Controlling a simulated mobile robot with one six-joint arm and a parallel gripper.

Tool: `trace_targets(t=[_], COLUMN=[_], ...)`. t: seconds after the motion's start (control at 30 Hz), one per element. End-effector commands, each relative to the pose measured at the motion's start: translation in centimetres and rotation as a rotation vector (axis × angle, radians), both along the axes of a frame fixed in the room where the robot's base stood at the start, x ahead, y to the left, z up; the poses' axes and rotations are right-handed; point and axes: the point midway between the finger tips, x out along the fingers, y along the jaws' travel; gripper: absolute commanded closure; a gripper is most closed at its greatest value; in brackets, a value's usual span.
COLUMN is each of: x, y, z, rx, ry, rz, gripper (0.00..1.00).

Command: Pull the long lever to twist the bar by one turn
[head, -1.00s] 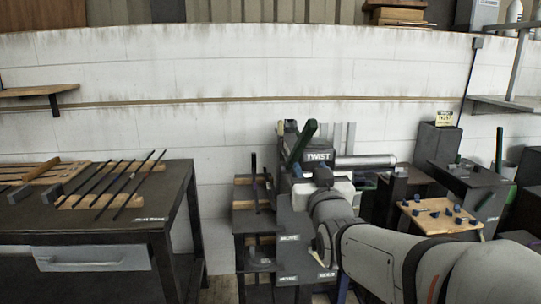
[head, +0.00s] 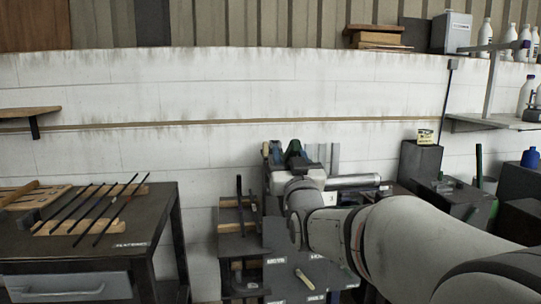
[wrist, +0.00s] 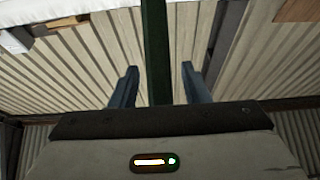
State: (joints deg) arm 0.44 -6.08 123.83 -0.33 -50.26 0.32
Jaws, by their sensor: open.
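The long dark green lever (wrist: 155,45) stands between my two blue-grey fingers in the wrist view, with a gap on each side. In the head view the lever's upper part (head: 294,147) shows beside my gripper (head: 287,154), at the top of the machine. My gripper is open around the lever; I cannot tell whether either finger touches it. The gripper also shows in the wrist view (wrist: 157,84). The shiny metal bar (head: 353,181) lies level to the right of the gripper. My wrist and arm hide the lever's base and most of the machine's upper part.
A labelled dark panel (head: 280,278) with a tan handle (head: 304,278) is below my wrist. A table (head: 130,226) with several rods stands left. Dark blocks (head: 419,172) stand right. A white wall (head: 140,90) is behind. Open floor space lies between table and machine.

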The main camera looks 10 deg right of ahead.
Motion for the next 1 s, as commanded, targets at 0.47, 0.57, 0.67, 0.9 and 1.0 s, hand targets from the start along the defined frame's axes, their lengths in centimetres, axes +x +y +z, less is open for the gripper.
trace_targets(t=[0.47, 0.57, 0.67, 0.9, 1.0], x=[-0.01, -0.01, -0.01, -0.01, -0.01], y=[0.07, 0.08, 0.09, 0.1, 0.1], z=[-0.02, -0.02, -0.02, -0.02, 0.0], rx=[0.0, 0.001, 0.001, 0.0, 0.0], ry=[0.0, 0.0, 0.0, 0.0, 0.001], rz=[0.001, 0.001, 0.001, 0.002, 0.002], gripper=[0.82, 0.9, 0.98, 1.0, 1.0])
